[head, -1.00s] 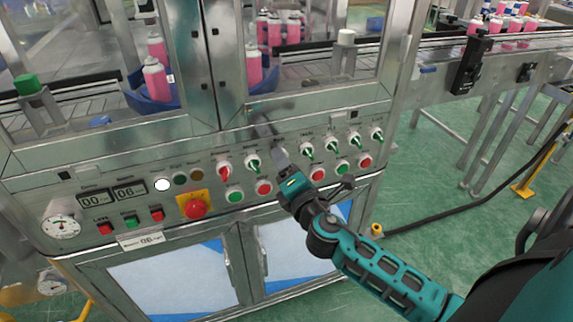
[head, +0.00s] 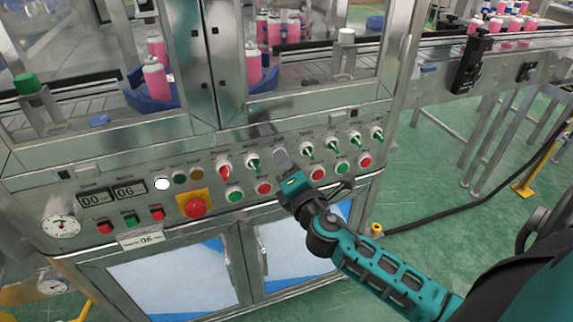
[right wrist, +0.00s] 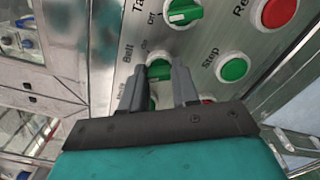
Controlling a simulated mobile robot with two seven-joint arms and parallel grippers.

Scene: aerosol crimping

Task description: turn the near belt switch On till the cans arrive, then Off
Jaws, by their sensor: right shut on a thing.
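The near belt switch, a green knob (right wrist: 158,70) on a white collar under the label "Belt", sits between the fingers of my right gripper (right wrist: 159,88) in the right wrist view. Both fingers are shut on it. In the head view the right gripper (head: 279,157) reaches the control panel and hides most of this switch; its exact setting is unclear. Pink cans (head: 156,82) stand at the blue star wheels behind the glass. More pink cans (head: 503,24) stand on the conveyor at the upper right. My left gripper is out of view.
The panel holds neighbouring green switches (head: 307,150), a red switch (head: 224,171), green and red push buttons (head: 264,188), and a red emergency stop (head: 195,208) on yellow. In the wrist view a green Step button (right wrist: 234,67) lies close right.

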